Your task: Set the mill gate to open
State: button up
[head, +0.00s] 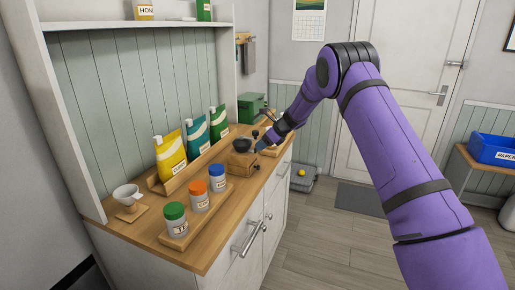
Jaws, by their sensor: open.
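A small mill (242,158) stands on the wooden counter, with a dark bowl-shaped top and a wooden body. It is near the counter's right end. My gripper (259,144) is at the end of my purple arm, beside the mill's right side and close to it. Its jaws are open; I see nothing held. The fingers are small and dark here, and I cannot tell whether they touch the mill. The mill gate and its setting are too small or hidden to make out.
Yellow, teal and green pouches (171,156) stand in a wooden rack behind the mill. A white cup (126,194) sits on a stand farther left. A green box (251,107) is behind.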

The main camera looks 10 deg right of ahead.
aim_at(256, 150)
jog(key=shift+x, duration=1.9)
jog(key=shift+c, duration=0.2)
